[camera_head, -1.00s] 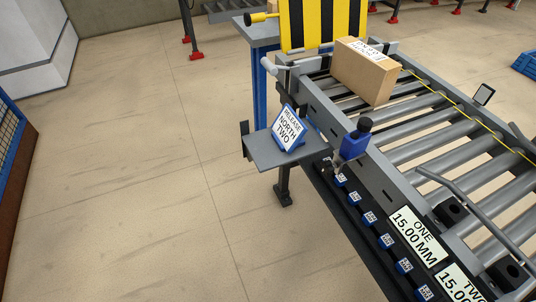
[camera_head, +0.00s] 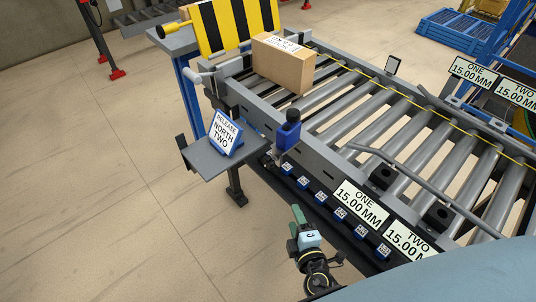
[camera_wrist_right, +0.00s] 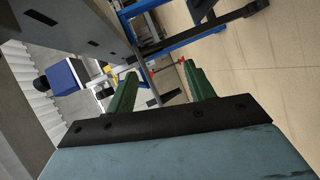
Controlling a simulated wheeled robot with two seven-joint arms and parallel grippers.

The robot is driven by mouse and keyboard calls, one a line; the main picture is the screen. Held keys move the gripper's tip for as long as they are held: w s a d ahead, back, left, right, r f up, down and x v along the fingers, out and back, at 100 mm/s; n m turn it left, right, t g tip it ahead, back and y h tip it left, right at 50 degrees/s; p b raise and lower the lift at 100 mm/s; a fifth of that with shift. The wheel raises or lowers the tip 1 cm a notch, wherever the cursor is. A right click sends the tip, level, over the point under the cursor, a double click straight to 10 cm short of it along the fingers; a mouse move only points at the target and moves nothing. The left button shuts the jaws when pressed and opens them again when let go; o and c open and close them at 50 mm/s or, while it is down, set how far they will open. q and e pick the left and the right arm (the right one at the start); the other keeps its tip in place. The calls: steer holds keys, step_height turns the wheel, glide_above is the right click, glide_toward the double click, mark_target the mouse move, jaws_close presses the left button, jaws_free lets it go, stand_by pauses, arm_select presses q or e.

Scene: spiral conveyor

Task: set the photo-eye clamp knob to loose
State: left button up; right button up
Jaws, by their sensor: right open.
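The photo-eye (camera_head: 287,135) is a blue block on a grey bracket at the near side rail of the conveyor. A dark knob (camera_head: 293,115) sits on its top; I cannot read its setting. In the right wrist view a blue block (camera_wrist_right: 68,74) with a black round knob (camera_wrist_right: 42,83) shows at the left, outside the fingers. My right gripper (camera_head: 297,213) has green fingers and is below the photo-eye in the head view, apart from it. In the wrist view its fingers (camera_wrist_right: 160,85) are spread with nothing between them. My left gripper is out of view.
A cardboard box (camera_head: 283,63) lies on the rollers before a yellow-black striped plate (camera_head: 235,25). A sign reading "RELEASE NORTH TWO" (camera_head: 224,132) stands on a side shelf (camera_head: 205,163). Small blue tags and "15.00 MM" labels (camera_head: 360,203) line the rail. The floor left is clear.

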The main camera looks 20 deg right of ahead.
mark_target(266, 157)
steer(key=w+a+r+n+t+y, duration=0.15)
steer(key=a+r+t, duration=0.25)
steer(key=r, duration=0.7)
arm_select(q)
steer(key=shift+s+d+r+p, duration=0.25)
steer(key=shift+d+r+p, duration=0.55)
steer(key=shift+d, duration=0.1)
arm_select(e)
steer(key=w, duration=0.9)
steer(key=w+d+r, duration=0.1)
steer(key=w, duration=0.3)
steer(key=shift+w, duration=0.15)
